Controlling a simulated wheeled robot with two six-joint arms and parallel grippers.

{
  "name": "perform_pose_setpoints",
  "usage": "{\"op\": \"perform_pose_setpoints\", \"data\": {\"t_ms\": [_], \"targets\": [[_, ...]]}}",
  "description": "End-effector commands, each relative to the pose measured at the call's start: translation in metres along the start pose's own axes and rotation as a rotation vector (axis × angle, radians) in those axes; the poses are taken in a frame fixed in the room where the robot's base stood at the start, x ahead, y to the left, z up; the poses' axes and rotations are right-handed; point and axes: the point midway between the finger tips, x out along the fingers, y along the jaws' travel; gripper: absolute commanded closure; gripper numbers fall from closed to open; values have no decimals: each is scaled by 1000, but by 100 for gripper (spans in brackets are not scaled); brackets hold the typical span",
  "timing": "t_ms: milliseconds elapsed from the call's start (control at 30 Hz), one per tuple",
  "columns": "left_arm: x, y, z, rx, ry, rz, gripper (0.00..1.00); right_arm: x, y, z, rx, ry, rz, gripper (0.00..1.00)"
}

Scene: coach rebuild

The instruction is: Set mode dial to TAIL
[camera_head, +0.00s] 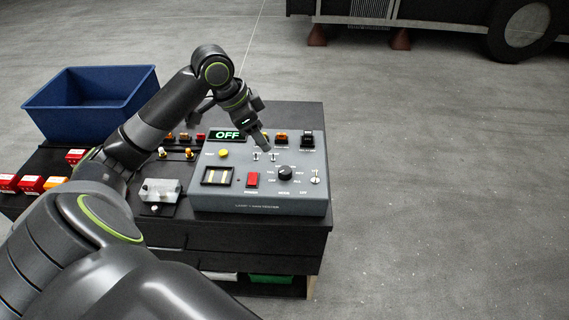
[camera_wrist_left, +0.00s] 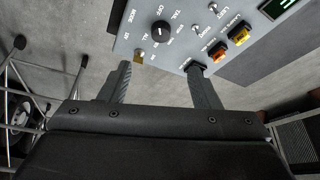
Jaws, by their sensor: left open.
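The mode dial (camera_head: 285,172) is a round black knob on the right part of the grey lamp tester (camera_head: 240,192). Its surrounding labels are too small to read in the head view. In the left wrist view the dial (camera_wrist_left: 160,28) shows a pale pointer line, with the word TAIL printed beside it. My left gripper (camera_head: 262,140) is above the back part of the tester, behind the dial and apart from it. In the left wrist view its two fingers (camera_wrist_left: 158,85) are spread with nothing between them. My right gripper is not in view.
The tester's display (camera_head: 227,135) reads OFF. A blue bin (camera_head: 92,100) and red boxes (camera_head: 30,183) are at the left. Open floor lies to the right.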

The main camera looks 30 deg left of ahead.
Motion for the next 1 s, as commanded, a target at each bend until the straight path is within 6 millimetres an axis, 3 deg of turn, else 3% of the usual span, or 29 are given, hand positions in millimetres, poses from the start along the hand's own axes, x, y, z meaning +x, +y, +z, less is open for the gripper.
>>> {"op": "perform_pose_setpoints", "data": {"t_ms": [67,167,267,500,800,1000], "targets": [[14,2,-1,-4,2,7,43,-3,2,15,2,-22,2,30],[30,1,-1,-4,2,6,43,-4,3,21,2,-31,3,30],[47,1,0,-5,2,6,43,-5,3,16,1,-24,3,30],[91,2,0,-5,1,6,43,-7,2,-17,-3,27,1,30],[139,1,0,-4,0,2,43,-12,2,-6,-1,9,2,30],[151,0,0,-2,-1,0,43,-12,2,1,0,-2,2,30]]}}
